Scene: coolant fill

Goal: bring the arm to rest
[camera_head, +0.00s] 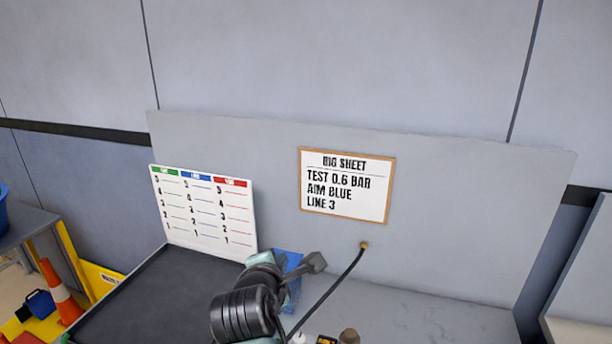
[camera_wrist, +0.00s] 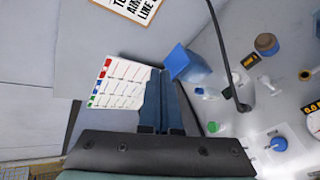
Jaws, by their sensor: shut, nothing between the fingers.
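My gripper (camera_wrist: 160,75) shows in the wrist view with its two dark blue fingers side by side, shut and empty. My arm (camera_head: 250,305) reaches in at the bottom of the head view, raised in front of the bench. The fingers point toward the back panel, with a white chart (camera_wrist: 122,84) behind them and a blue box (camera_wrist: 187,64) just to their right. In the head view my arm partly hides the same blue box (camera_head: 291,264), and I cannot clearly make out the fingertips.
A black hose (camera_head: 330,289) runs from the back panel (camera_head: 450,190) down past my arm. A rig sheet (camera_head: 347,187) hangs there. The bench holds a brown-capped item (camera_wrist: 266,44) and a blue knob (camera_wrist: 279,144). A dark mat (camera_head: 150,300) lies clear at left.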

